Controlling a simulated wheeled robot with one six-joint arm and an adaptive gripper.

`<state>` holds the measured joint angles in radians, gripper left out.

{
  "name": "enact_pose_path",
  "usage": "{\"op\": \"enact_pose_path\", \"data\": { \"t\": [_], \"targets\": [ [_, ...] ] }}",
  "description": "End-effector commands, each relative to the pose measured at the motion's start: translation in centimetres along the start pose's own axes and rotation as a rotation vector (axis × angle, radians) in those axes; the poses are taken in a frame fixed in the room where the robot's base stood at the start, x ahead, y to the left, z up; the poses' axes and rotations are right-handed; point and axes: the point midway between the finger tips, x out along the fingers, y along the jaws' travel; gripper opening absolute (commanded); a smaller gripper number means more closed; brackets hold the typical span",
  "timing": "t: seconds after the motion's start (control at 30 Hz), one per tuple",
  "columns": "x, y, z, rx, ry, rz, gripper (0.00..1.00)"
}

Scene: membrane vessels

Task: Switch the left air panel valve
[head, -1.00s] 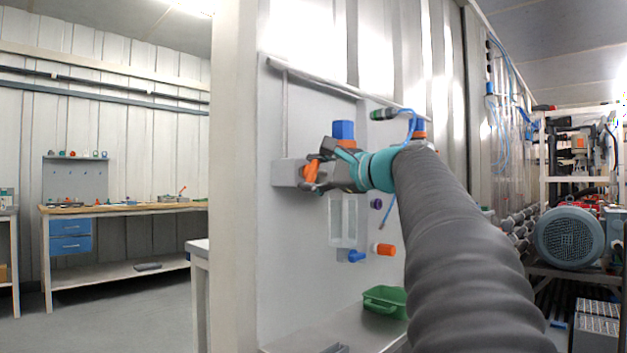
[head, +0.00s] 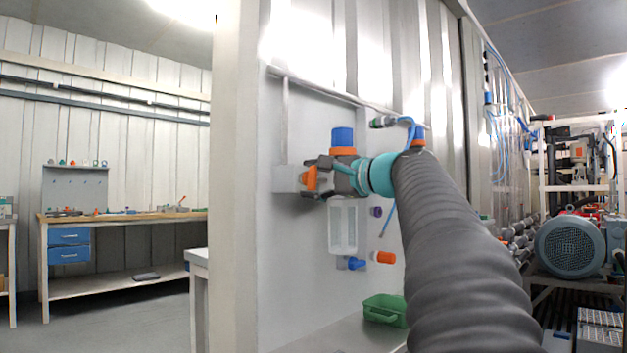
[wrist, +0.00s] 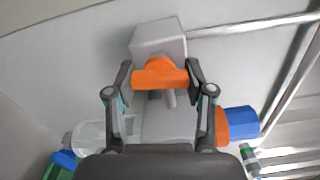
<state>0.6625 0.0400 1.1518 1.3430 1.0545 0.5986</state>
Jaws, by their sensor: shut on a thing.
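The left air panel valve is a grey block (head: 287,179) on the panel with an orange handle (head: 310,179) on its right side. My gripper (head: 317,177) is shut on this handle, reaching in from the right. In the wrist view the orange handle (wrist: 160,78) lies crosswise between the two fingers of my gripper (wrist: 160,85), and the grey block (wrist: 158,40) is beyond it. A regulator with a blue knob (head: 343,137), an orange ring and a clear bowl (head: 343,226) stands right beside the valve. My gripper partly hides the regulator body.
Below right are a blue fitting (head: 356,263), an orange fitting (head: 383,257) and a green bin (head: 385,310) on a ledge. A blue hose (head: 388,218) hangs near my arm. A pale wall edge (head: 234,180) stands to the left of the panel.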

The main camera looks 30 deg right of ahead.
Motion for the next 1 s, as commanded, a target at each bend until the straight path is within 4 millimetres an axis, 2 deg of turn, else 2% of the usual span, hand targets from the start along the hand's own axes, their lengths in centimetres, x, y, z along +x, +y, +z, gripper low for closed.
{"op": "enact_pose_path", "data": {
  "t": [0.03, 0.1, 0.13, 0.43, 0.57, 0.67, 1.0],
  "targets": [
    [0.0, 0.1, 0.0, -0.001, 0.000, 0.002, 0.58],
    [0.0, 0.1, 0.0, -0.001, 0.000, 0.002, 0.76],
    [0.0, 0.1, 0.0, -0.001, 0.000, 0.002, 0.79],
    [0.0, 0.0, 0.0, 0.000, 0.000, 0.001, 0.79],
    [-0.7, 0.0, 0.0, -0.001, 0.002, 0.000, 0.79],
    [-2.1, -0.1, 0.0, -0.001, 0.003, -0.001, 0.79],
    [-8.6, 0.0, -0.1, -0.001, 0.005, -0.001, 0.79]
  ]
}}
